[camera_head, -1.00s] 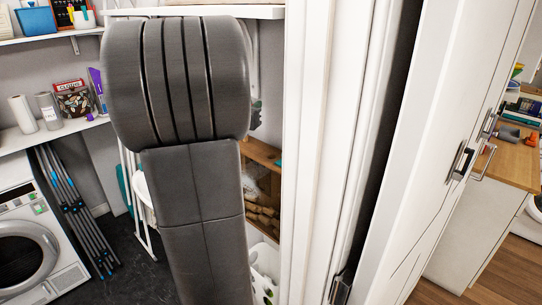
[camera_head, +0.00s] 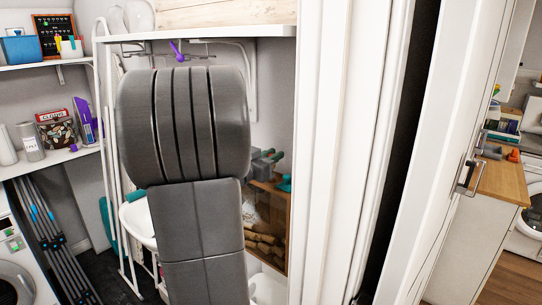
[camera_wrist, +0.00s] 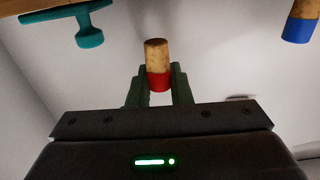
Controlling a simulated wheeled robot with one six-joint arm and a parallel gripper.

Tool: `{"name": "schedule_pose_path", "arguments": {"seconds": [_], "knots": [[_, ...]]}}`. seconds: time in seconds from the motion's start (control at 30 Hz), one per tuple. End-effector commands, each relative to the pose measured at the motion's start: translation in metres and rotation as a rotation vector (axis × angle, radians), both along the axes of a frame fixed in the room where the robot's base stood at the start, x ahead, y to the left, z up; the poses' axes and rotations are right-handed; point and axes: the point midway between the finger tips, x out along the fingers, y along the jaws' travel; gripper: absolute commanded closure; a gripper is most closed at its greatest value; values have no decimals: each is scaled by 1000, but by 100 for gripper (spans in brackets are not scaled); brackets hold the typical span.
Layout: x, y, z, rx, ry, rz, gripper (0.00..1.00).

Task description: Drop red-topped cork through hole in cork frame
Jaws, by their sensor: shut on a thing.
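The red-topped cork (camera_wrist: 157,62) is held between the two fingers of my gripper (camera_wrist: 158,88) in the wrist view. The fingers are shut around its red end, and its bare cork end sticks out beyond them. The cork frame (camera_head: 286,240) is a wooden box with several corks inside, partly hidden behind my arm in the head view. Its hole does not show. A wooden edge (camera_wrist: 30,13) at the top left of the wrist view may belong to it. The gripper and the cork cannot be made out clearly in the head view.
A teal knobbed object (camera_wrist: 88,30) is near the wooden edge, and a blue-topped cork (camera_wrist: 301,22) shows at the top right. A white shelf (camera_head: 200,33) runs above my arm. White door panels (camera_head: 345,150) stand close on the right.

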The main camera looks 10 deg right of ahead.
Motion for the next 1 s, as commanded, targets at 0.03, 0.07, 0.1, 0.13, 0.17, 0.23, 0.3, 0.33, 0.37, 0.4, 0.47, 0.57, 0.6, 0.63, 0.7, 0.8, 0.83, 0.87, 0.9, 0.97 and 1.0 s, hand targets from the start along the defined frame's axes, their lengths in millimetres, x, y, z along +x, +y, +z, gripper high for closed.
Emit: {"name": "schedule_pose_path", "arguments": {"seconds": [0.03, 0.07, 0.1, 0.13, 0.17, 0.23, 0.3, 0.33, 0.37, 0.4, 0.47, 0.57, 0.6, 0.63, 0.7, 0.8, 0.83, 0.87, 0.9, 0.97, 1.0], "knots": [[0, 0, 1, 0, 0, 1, 89], [0, 0, 1, -1, 1, 1, 89], [0, 0, 1, 0, 1, 2, 89], [0, 0, 1, 0, 1, 2, 89], [0, 0, 1, 0, 1, 3, 89], [0, 0, 1, 0, 3, 4, 89], [0, 0, -6, 0, 2, 4, 89], [0, 0, -7, 0, 2, 4, 89], [0, 0, -9, 0, 1, 4, 89], [0, 0, -11, 0, 1, 4, 89], [0, 0, -14, 0, 1, 4, 89], [0, 0, -19, 0, 1, 4, 89], [0, 0, -20, 0, 2, 4, 89], [0, 0, -22, -1, 2, 4, 89], [0, 0, -24, -1, 2, 4, 89], [0, 0, -26, -1, 1, 4, 89], [0, 0, -27, -1, 1, 4, 89], [0, 0, -27, -1, 1, 4, 89], [0, 0, -27, -1, 1, 4, 89], [0, 0, -27, -1, 1, 4, 89], [0, 0, -27, -1, 1, 4, 89]]}}
